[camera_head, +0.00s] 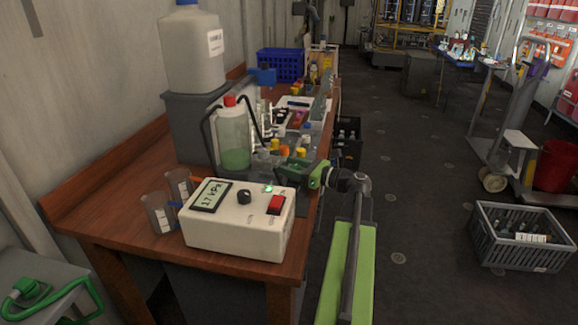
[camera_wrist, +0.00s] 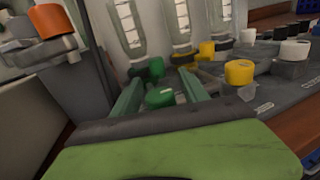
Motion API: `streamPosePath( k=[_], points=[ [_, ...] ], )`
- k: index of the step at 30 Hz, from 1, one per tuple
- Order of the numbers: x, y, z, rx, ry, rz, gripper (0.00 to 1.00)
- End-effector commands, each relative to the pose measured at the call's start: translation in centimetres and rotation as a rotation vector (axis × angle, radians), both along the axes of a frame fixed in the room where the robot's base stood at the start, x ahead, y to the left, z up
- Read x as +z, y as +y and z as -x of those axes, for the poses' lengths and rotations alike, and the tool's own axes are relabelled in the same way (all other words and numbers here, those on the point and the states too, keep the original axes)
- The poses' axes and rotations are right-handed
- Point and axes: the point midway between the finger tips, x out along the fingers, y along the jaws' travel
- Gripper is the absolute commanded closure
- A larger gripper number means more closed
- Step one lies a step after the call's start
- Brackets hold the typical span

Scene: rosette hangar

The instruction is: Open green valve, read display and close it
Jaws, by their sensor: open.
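A green valve knob (camera_wrist: 160,97) sits between the two fingers of my gripper (camera_wrist: 162,88) in the wrist view. The fingers are spread apart on either side of it; I cannot tell whether they touch it. A second green knob (camera_wrist: 155,67) is just behind it, below a clear tube. In the head view my gripper (camera_head: 292,167) reaches over the bench's right side and hides the green valve. The display (camera_head: 209,196) on a white box (camera_head: 240,232) appears to read 17 kPa. The box has a lit green lamp (camera_head: 268,188), a black knob and a red switch.
Yellow knobs (camera_wrist: 240,72) and white and black ones stand close right of the green valve. A bottle with green liquid (camera_head: 233,155) and its hoses stand left of my gripper on the wooden bench (camera_head: 130,195). A grey crate (camera_head: 520,240) is on the floor at right.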

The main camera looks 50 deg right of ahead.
Motion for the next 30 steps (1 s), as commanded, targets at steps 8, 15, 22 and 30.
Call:
streamPosePath(
  k=[8,15,22,30],
  points=[
    [0.0,-0.01,-0.03,-0.001,0.0,0.0,0.53],
    [0.0,-0.03,0.01,-0.001,0.0,0.0,0.85],
    [-0.01,-0.05,0.04,0.0,0.0,0.0,1.0],
    [-0.01,0.08,0.04,0.13,0.0,-0.001,1.0]
  ],
)
